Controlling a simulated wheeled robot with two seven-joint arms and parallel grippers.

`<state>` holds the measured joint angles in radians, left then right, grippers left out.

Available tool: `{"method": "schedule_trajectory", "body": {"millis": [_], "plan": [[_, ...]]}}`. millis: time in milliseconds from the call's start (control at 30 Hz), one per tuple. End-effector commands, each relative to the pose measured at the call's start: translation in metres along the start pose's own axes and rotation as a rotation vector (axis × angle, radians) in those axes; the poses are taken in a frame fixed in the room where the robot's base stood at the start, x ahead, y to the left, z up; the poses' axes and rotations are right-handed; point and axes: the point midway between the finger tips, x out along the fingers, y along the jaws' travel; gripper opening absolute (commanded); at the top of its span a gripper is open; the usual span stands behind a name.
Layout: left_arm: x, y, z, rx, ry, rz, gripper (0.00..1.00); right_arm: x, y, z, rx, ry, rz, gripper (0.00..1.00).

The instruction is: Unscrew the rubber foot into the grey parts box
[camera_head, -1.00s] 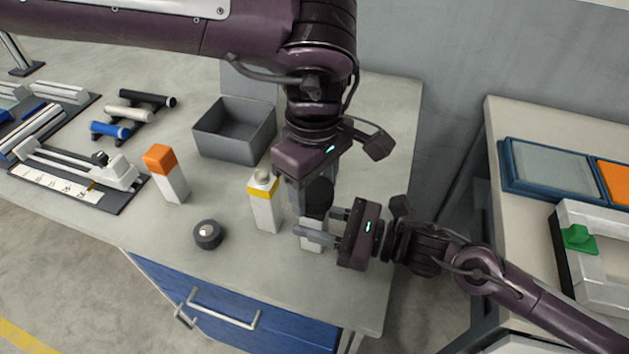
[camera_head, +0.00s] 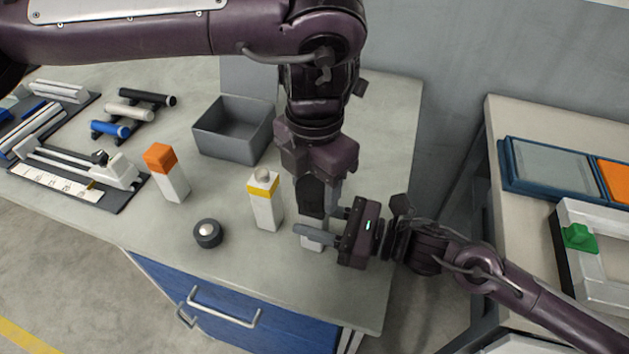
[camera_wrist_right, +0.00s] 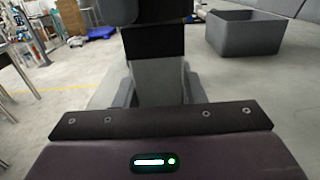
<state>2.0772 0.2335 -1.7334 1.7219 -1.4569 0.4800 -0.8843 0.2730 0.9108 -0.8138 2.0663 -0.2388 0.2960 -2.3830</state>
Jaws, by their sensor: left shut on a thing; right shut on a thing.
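The rubber foot is a black piece on top of a pale upright block (camera_head: 312,244); it shows as a black band (camera_wrist_right: 153,42) above the grey-looking block in the right wrist view. My right gripper (camera_head: 315,233) is shut on the block from the right side, its fingers on both sides. My left gripper (camera_head: 314,205) points down from above and is shut on the rubber foot, largely hiding it in the head view. The foot looks in line with the block; I cannot tell whether they touch. The open grey parts box (camera_head: 213,145) stands behind and left, looking empty.
A yellow-banded white block (camera_head: 265,210) stands close left of my grippers. An orange-topped block (camera_head: 168,177) and a round black piece (camera_head: 208,234) are farther left. Rods and a ruler fixture (camera_head: 60,180) fill the far left. The bench is clear at right rear.

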Motion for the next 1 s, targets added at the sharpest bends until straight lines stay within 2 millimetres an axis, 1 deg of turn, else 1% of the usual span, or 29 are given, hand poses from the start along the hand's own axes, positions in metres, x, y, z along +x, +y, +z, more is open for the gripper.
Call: {"method": "schedule_trajectory", "body": {"millis": [100, 400, 500, 600, 733, 1000], "plan": [[-0.0007, -0.0004, 0.0005, -0.255, -0.002, 0.0, 0.25, 0.0002, 0.0003, 0.0002, 0.0, 0.0, 0.001, 0.0], [-0.0014, -0.0005, 0.0008, -0.921, -0.001, -0.001, 0.25, 0.0002, 0.0005, 0.0002, 0.0, 0.0, 0.001, 0.0], [-0.0017, -0.0005, 0.0009, -1.132, -0.001, -0.001, 0.25, 0.0002, 0.0006, 0.0002, 0.0, 0.0, 0.001, 0.0], [-0.0018, -0.0005, 0.001, -1.303, -0.001, -0.001, 0.25, 0.0003, 0.0006, 0.0001, 0.0, 0.0, 0.001, 0.0], [-0.0019, -0.0005, 0.001, -1.435, -0.001, -0.002, 0.25, 0.0003, 0.0007, 0.0001, 0.0, 0.0, 0.002, 0.0], [-0.0021, -0.0005, 0.0013, -1.429, -0.001, -0.002, 0.25, 0.0002, 0.0006, 0.0001, 0.0, 0.0, 0.001, 0.0]]}}
